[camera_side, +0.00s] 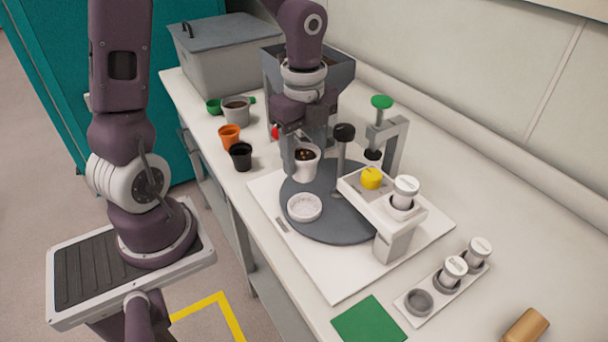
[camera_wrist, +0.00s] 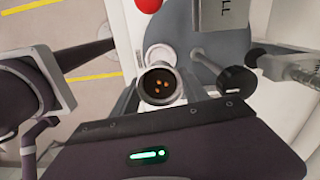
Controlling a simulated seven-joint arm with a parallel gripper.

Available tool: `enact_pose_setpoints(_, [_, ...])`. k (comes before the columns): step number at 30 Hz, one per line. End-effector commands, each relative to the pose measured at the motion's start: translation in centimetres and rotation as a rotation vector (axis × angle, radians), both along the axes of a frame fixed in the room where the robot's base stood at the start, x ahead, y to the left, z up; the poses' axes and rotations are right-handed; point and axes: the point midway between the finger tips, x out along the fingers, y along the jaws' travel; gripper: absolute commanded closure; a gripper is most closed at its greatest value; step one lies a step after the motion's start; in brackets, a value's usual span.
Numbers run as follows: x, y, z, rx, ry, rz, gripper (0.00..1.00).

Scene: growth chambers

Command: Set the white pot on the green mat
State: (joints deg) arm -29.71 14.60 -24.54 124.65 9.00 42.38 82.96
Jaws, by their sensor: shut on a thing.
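The white pot (camera_side: 306,165) holds dark soil with small orange-brown bits on top. It is upright at the back left part of the round grey disc. My gripper (camera_side: 303,148) is shut on the pot from behind. In the wrist view the pot (camera_wrist: 158,88) shows from above, just beyond the gripper body. I cannot tell whether its base touches the disc. The green mat (camera_side: 369,321) lies flat and bare on the bench at the front, well away from the pot.
The grey disc (camera_side: 330,225) carries a white dish (camera_side: 304,207). A rack (camera_side: 442,290) of capped vials is right of the mat. Orange (camera_side: 229,137) and black (camera_side: 241,156) pots stand left.

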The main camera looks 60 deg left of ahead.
Motion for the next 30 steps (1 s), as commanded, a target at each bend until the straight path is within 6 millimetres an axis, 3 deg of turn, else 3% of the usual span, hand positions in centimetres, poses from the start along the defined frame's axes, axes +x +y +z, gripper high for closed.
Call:
enact_pose_setpoints(8, [0.1, 0.0, 5.2, 0.002, -0.006, 0.0, 0.89])
enact_pose_setpoints(14, [1.0, -3.9, 5.2, 0.001, 0.003, -0.171, 0.89])
enact_pose_setpoints(17, [1.3, -6.4, 5.2, 0.002, 0.004, -0.274, 0.89])
enact_pose_setpoints(22, [1.4, -12.1, 5.2, 0.002, 0.005, -0.497, 0.89])
enact_pose_setpoints(30, [-0.9, -21.3, 5.1, 0.002, 0.002, -0.839, 0.89])
